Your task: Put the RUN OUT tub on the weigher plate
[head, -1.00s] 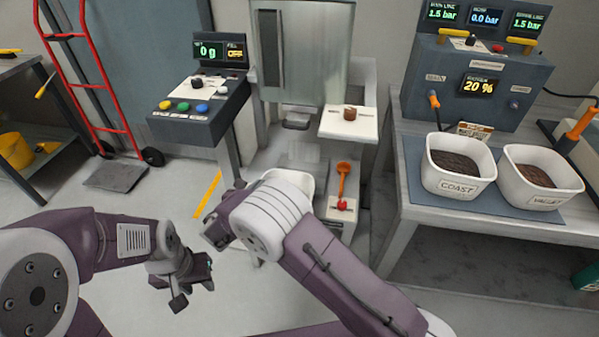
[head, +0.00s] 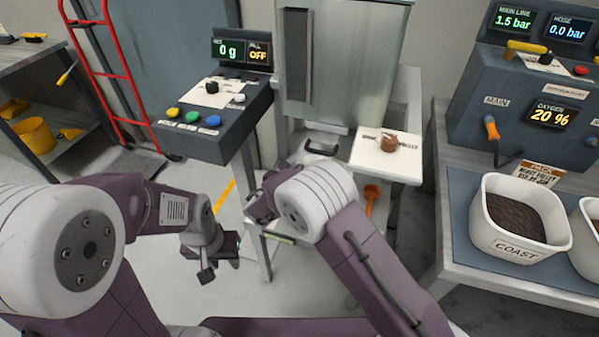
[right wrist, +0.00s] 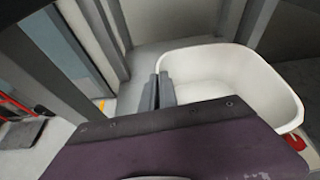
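A plain white empty tub (right wrist: 235,75), seemingly the RUN OUT tub, fills the upper right of the right wrist view. No label shows on it. In the head view my right arm hides it. My right gripper (right wrist: 158,92) has its dark fingers on either side of the tub's left wall, close together, and appears shut on it. My right gripper also shows in the head view (head: 262,204), low in front of the machine. My left gripper (head: 215,258) hangs empty over the floor at the left; its finger gap is unclear. I cannot make out the weigher plate.
A console (head: 210,115) reads 0 g and FILL OFF. A pale shelf (head: 400,165) juts out with a brown knob. An orange scoop (head: 371,195) is behind my right arm. A red hand truck (head: 110,80) stands back left.

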